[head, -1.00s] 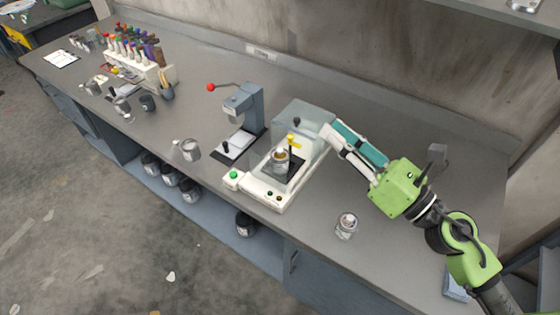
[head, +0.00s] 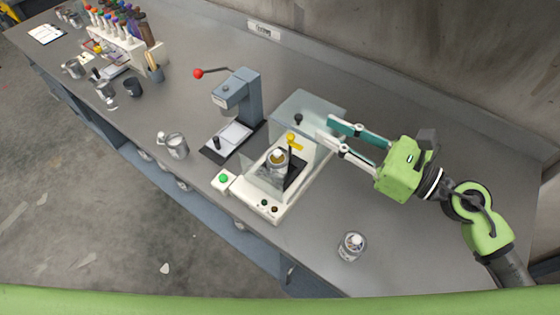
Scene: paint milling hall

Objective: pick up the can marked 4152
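No number can be read on any can, so I cannot tell which is 4152. One open-topped metal can (head: 278,160) stands in the white machine (head: 264,207) with a clear hood (head: 308,107), by a yellow clamp knob (head: 292,139). A lidded can or jar (head: 352,246) with a pale label stands alone on the bench at the front right. Another metal can (head: 177,147) stands left of the machine. My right gripper (head: 327,129) is at the hood's right side, its fingers apart with nothing seen between them. My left gripper is not in view.
A grey press (head: 238,95) with a red-knobbed lever stands behind left of the machine. A bottle rack (head: 122,42), small cups and a brush holder (head: 155,70) are at the far left. The grey bench (head: 300,258) is clear around the front-right jar.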

